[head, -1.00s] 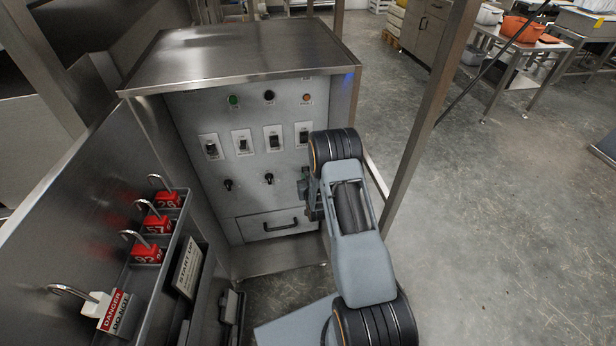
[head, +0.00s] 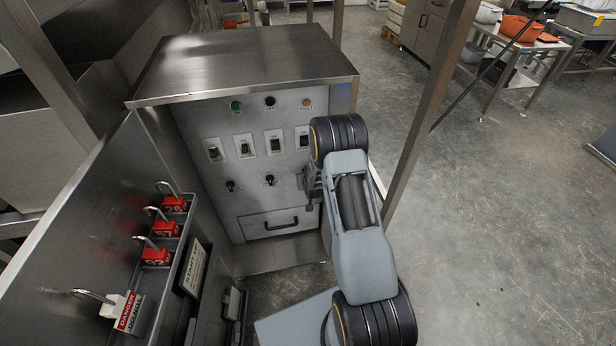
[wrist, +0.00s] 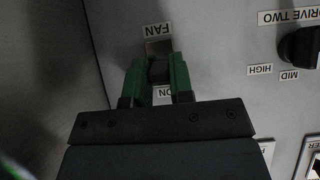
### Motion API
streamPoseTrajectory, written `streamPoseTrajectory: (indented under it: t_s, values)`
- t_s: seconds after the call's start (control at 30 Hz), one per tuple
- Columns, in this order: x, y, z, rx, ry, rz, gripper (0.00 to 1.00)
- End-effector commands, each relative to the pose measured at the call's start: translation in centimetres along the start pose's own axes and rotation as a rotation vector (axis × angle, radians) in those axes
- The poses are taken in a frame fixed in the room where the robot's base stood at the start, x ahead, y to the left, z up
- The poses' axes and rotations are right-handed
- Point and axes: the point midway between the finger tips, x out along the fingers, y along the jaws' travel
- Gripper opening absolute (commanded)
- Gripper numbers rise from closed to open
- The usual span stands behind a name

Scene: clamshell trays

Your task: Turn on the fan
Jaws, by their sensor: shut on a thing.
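The fan switch (wrist: 158,70) shows in the wrist view as a dark knob below a bright metal piece, between an upside-down FAN label (wrist: 158,30) and an ON label (wrist: 162,92). My gripper (wrist: 157,64) has its green fingers closed on the two sides of this knob. The ON label is partly hidden by a finger. In the head view my gripper (head: 312,188) is at the right side of the grey control panel (head: 250,205), and my arm hides the fan switch there.
The panel has several switches (head: 275,142), two black knobs (head: 269,180), a green light (head: 235,105) and a drawer (head: 268,225). An open cabinet door (head: 90,215) with red padlocks (head: 165,229) stands left. A metal post (head: 418,120) stands right.

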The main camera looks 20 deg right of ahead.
Motion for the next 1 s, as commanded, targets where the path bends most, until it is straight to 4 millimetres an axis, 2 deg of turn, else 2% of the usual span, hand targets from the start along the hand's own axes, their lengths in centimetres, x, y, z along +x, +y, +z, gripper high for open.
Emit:
streamPoseTrajectory:
  t_s: [0.27,0.3,0.53,0.83,1.0]
  values:
    - [0.0,0.1,0.0,0.001,0.000,0.001,0.00]
    - [0.0,0.1,0.0,0.001,0.000,0.001,0.24]
    - [0.0,0.0,0.0,0.000,0.001,0.000,0.46]
    - [-0.3,0.0,-0.1,0.000,0.001,0.000,0.47]
    - [-2.4,0.0,-0.2,0.000,0.000,0.000,0.47]
